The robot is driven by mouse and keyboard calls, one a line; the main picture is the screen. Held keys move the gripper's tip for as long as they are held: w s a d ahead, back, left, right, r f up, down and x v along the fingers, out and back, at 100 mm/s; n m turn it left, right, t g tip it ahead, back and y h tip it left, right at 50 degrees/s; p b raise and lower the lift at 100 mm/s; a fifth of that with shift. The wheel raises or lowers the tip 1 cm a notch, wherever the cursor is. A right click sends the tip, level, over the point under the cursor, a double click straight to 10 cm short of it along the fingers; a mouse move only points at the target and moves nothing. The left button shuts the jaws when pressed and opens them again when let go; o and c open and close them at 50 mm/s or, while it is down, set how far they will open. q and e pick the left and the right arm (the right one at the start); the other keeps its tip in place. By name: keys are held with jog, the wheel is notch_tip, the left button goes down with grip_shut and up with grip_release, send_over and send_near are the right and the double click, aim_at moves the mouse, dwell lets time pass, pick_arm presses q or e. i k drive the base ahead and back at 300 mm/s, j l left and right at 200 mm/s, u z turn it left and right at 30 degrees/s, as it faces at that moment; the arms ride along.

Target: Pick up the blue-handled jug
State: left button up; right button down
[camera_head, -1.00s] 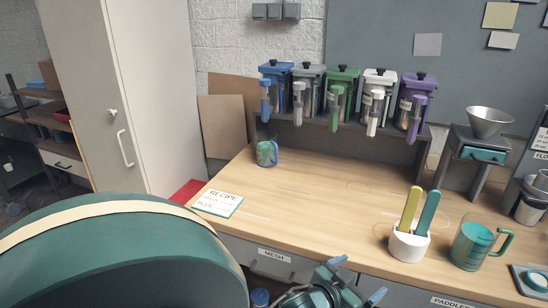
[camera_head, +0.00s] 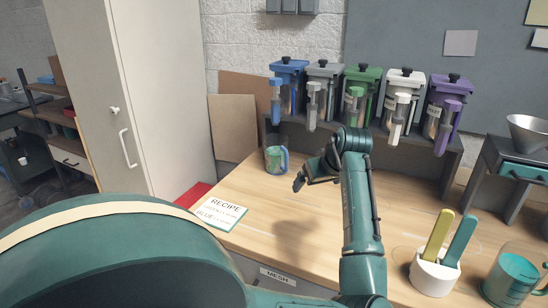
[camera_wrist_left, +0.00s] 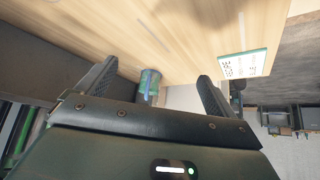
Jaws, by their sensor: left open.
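The blue-handled jug (camera_head: 273,161) stands upright at the back left of the wooden bench. It is a small greenish jug with its blue handle on the right side. My left gripper (camera_head: 301,182) is over the bench, in front and to the right of the jug in the head view. It is open and empty. In the left wrist view the jug (camera_wrist_left: 149,84) appears between the two spread fingers of the gripper (camera_wrist_left: 157,70), beyond them and apart from them. My right gripper is not in view.
A recipe card (camera_head: 219,213) lies at the left front of the bench (camera_head: 270,235). A dispenser shelf (camera_head: 412,146) stands behind. A white holder with paddles (camera_head: 434,272) and a teal jug (camera_head: 513,283) are at the right. A tall cabinet (camera_head: 165,90) is at left.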

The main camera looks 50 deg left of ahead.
aim_at(276, 145)
jog(key=i+j, duration=0.1)
jog(key=j, duration=0.75)
jog(key=i+j, duration=0.15)
jog(key=j, duration=0.25)
jog(key=i+j, duration=0.1)
jog(key=j, duration=0.3)
